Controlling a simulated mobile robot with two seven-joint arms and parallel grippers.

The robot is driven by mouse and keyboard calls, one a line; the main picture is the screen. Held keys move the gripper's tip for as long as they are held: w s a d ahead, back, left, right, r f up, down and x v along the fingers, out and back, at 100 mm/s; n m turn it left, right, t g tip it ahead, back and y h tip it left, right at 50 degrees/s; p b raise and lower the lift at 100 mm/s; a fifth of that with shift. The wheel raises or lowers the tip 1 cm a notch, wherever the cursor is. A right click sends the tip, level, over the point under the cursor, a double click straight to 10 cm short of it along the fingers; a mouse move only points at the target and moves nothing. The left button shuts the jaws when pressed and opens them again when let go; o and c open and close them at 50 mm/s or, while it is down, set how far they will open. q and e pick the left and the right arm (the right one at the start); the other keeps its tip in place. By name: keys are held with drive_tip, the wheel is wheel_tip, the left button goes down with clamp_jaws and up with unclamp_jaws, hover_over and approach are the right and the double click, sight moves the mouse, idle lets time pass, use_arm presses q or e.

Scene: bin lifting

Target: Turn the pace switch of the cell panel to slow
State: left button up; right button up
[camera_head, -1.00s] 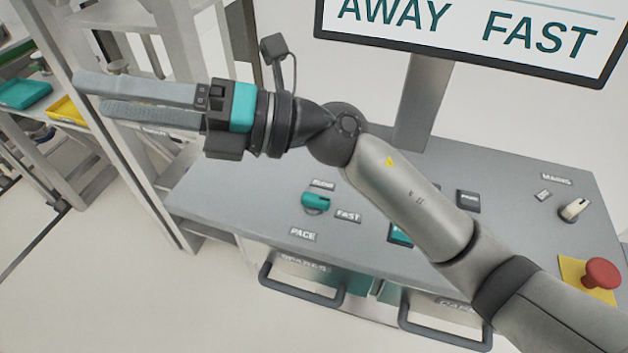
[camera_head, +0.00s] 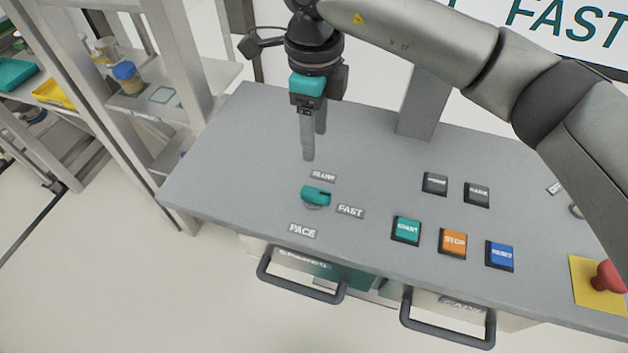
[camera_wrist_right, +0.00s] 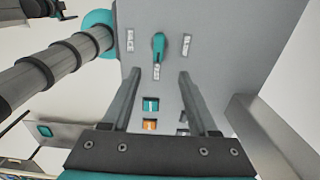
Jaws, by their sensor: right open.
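The pace switch (camera_head: 316,195) is a teal knob on the grey panel (camera_head: 230,160), between the SLOW label (camera_head: 323,175) and the FAST label (camera_head: 350,211). The PACE label (camera_head: 302,230) lies in front of it. Its dark mark is at its right end. The knob also shows in the right wrist view (camera_wrist_right: 158,47), beyond the fingertips. My right gripper (camera_head: 314,145) points down above the panel, behind the knob, apart from it. It is open and empty in the right wrist view (camera_wrist_right: 160,76).
START (camera_head: 406,229), STOP (camera_head: 453,241) and RESET (camera_head: 500,254) buttons and two dark buttons lie right of the knob. A red mushroom button (camera_head: 608,276) is at far right. The screen, partly hidden by my arm, reads FAST (camera_head: 568,24). Drawers with handles are below.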

sight(314, 191)
wheel_tip(314, 191, down, 14)
drive_tip(key=shift+s+f+p, duration=0.1)
drive_tip(key=shift+f+p, duration=0.05)
drive_tip(key=shift+p, duration=0.75)
drive_tip(key=shift+c, duration=0.2)
drive_tip(key=shift+a, duration=0.1)
clamp_jaws()
